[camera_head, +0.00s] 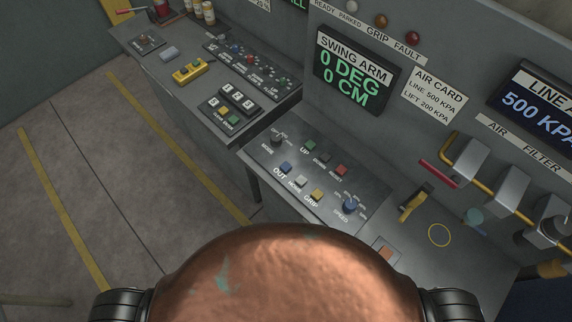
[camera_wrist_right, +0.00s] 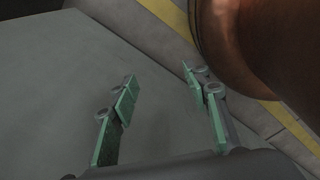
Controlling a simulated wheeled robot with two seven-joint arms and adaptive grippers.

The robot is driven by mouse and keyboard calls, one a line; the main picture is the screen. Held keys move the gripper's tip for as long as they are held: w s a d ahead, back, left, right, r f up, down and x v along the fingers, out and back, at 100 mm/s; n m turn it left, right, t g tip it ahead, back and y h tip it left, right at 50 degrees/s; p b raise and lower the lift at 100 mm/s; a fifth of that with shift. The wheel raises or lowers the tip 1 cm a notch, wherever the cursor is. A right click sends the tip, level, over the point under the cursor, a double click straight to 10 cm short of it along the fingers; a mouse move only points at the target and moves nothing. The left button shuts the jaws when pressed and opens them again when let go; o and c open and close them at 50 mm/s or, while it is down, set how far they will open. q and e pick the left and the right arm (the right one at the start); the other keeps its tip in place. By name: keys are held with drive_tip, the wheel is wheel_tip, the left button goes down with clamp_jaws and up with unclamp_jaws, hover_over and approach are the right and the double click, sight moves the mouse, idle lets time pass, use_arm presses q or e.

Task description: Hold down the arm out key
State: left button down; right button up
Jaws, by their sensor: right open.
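In the head view a blue key (camera_head: 285,167) with the label OUT below it sits on the sloped grey swing arm panel (camera_head: 262,170), left of a white HOME key (camera_head: 301,181) and a yellow GRIP key (camera_head: 317,194). No gripper shows at the panel. My right gripper (camera_wrist_right: 159,75) shows only in its wrist view. Its green-padded fingers stand well apart with nothing between them, above a plain grey surface. My left gripper is in neither view. The swing arm display (camera_head: 350,76) reads 0 DEG and 0 CM.
Green UP (camera_head: 311,145), grey DOWN (camera_head: 325,157) and red RESET (camera_head: 341,169) keys lie behind the OUT row. A MODE knob (camera_head: 277,137) and a blue SPEED knob (camera_head: 350,204) flank the keys. Right of them stand a yellow-handled lever (camera_head: 415,202) and air filters (camera_head: 472,160).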

drive_tip(key=shift+a, duration=0.3)
drive_tip(key=c, duration=0.9)
clamp_jaws()
drive_tip(key=shift+d, duration=0.25)
